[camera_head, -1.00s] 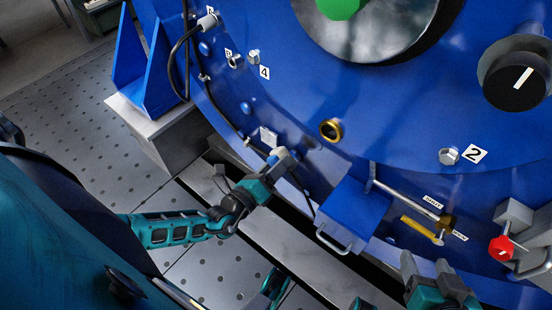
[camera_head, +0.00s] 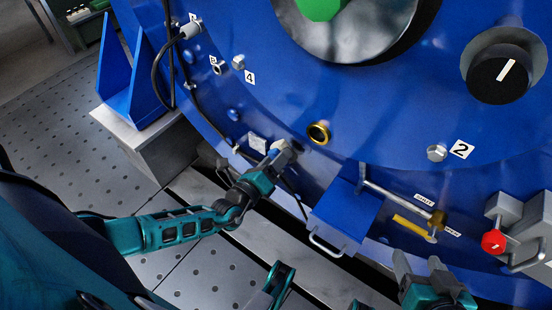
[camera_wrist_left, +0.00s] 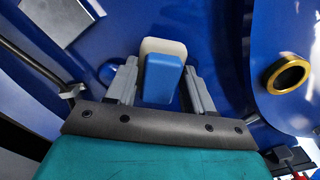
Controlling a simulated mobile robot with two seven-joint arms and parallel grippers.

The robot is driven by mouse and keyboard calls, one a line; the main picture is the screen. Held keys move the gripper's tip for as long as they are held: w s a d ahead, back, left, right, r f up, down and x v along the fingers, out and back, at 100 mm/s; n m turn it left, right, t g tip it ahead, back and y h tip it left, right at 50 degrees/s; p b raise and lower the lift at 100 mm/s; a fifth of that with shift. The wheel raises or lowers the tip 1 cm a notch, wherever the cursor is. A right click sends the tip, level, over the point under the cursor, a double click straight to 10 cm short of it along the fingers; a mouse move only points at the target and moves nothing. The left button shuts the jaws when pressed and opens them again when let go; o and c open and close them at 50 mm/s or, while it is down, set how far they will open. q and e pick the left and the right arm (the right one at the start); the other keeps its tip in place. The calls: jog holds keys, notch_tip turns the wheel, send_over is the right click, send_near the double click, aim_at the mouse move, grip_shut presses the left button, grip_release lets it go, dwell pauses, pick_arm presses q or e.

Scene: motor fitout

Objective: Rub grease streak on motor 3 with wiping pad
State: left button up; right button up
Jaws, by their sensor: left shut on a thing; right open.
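The large blue motor housing (camera_head: 390,115) fills the right and top of the head view. My left gripper (camera_head: 280,155) is at its lower curved face, left of and below a brass-ringed port (camera_head: 318,133). It is shut on the wiping pad, a blue block with a cream face (camera_wrist_left: 163,72), seen between the fingers in the left wrist view. The cream face is towards the blue surface; I cannot tell whether it touches. A small dark patch lies by the fingertips, but I cannot make out a grease streak for certain. My right gripper (camera_head: 430,272) is open and empty at the bottom.
A blue box with a handle (camera_head: 345,215) juts out right of my left gripper. A rod and yellow lever (camera_head: 412,227), a red knob (camera_head: 493,242) and bolt 2 (camera_head: 437,153) are further right. Black cable (camera_head: 172,75) runs down the left side.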

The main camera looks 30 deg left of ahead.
pick_arm(q)
jog(key=shift+w+d, duration=0.1)
jog(key=shift+w, duration=0.8)
